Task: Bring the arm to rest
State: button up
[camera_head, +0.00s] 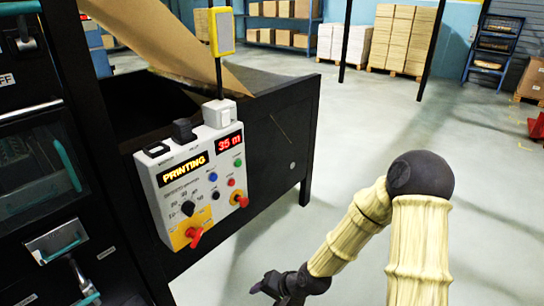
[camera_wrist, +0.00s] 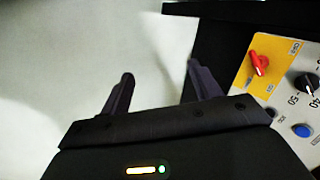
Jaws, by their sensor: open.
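My gripper (camera_head: 272,285) is low in the head view, below and to the right of the control panel (camera_head: 165,190). My arm bends at a dark elbow at the right and reaches down to the left. In the wrist view my gripper (camera_wrist: 160,83) has its two dark fingers spread apart with nothing between them. Pale floor shows beyond them. The panel's yellow corner with a red knob (camera_wrist: 259,63) is right of the fingers, apart from them.
The dark machine (camera_head: 290,140) fills the left, with brown paper (camera_head: 160,40) running over it. The panel displays read "PRINTING" and "35 m". Pallets of stacked boxes (camera_head: 400,40) and a blue rack (camera_head: 492,45) stand far back. The grey floor (camera_head: 480,160) is mostly clear.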

jog(key=s+d+r+n+h, duration=0.2)
jog(key=s+d+r+h, duration=0.15)
jog(key=d+r, duration=0.45)
jog(key=s+d+r+n+h, duration=0.25)
jog(key=s+d+r, duration=0.25)
jog(key=d+r, duration=0.3)
notch_tip(320, 180, up, 23)
jog(key=p, duration=2.3)
jog(key=shift+d+f+m+p, duration=0.15)
jog(key=shift+d+m+p, duration=0.05)
jog(key=shift+m+p, duration=0.25)
